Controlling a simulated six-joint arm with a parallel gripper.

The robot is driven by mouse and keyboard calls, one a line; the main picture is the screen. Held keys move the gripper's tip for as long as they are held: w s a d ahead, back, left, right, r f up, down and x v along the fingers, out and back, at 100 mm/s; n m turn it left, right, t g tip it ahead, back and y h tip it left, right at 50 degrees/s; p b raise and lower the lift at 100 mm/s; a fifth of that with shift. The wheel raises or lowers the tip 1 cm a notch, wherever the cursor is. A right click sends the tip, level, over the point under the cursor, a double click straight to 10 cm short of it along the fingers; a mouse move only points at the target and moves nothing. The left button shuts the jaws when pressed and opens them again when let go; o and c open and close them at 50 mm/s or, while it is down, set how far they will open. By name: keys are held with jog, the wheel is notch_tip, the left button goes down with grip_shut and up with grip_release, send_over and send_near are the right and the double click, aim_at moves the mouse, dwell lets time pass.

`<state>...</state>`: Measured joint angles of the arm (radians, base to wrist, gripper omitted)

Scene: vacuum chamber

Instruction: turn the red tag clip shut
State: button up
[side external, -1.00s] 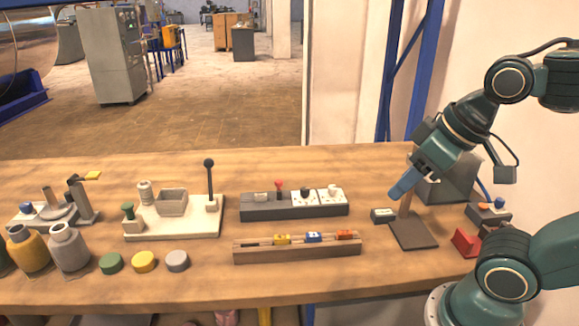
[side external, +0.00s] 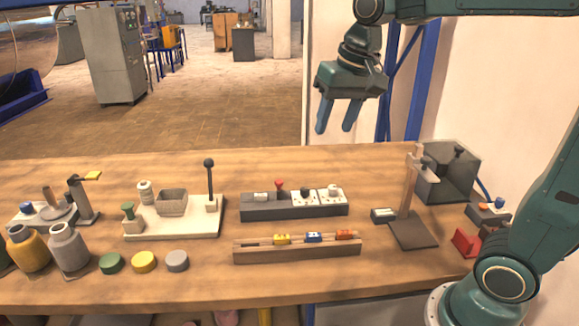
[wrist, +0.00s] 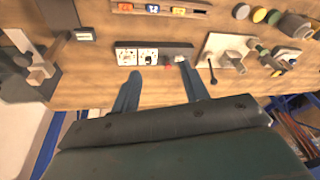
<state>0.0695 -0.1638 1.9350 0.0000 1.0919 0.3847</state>
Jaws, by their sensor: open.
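A small upright red piece (side external: 279,184), probably the red tag clip, stands on a dark grey block (side external: 258,213) in the middle of the bench. In the wrist view, only a bit of red (wrist: 168,67) shows beside the block, near the right finger; its turn angle is hard to tell. My gripper (side external: 335,131) is open and empty, fingers pointing down, high above the bench and apart from everything. In the wrist view, the gripper's fingers (wrist: 160,72) frame part of the block.
The same block carries a black knob (side external: 304,188) and a white one (side external: 332,188). In front lies a wooden rail (side external: 297,254) with yellow, blue and orange pieces. A lever (side external: 210,180) rises at left; a stand (side external: 408,195) rises at right.

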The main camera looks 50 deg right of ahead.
jog(key=w+d+f+m+g, duration=0.1)
jog(key=w+m, duration=0.1)
jog(key=w, duration=0.4)
jog(key=w+d+f+m+g, duration=0.1)
jog(key=w+d+f, duration=0.1)
jog(key=w, duration=0.3)
jog(key=m+g, duration=0.1)
jog(key=m, duration=0.3)
send_over(279, 182)
notch_tip(279, 182, down, 7)
jog(key=shift+w+d+r, duration=0.1)
jog(key=shift+r, duration=0.05)
notch_tip(279, 182, down, 14)
jog(key=shift+r, duration=0.1)
grip_shut()
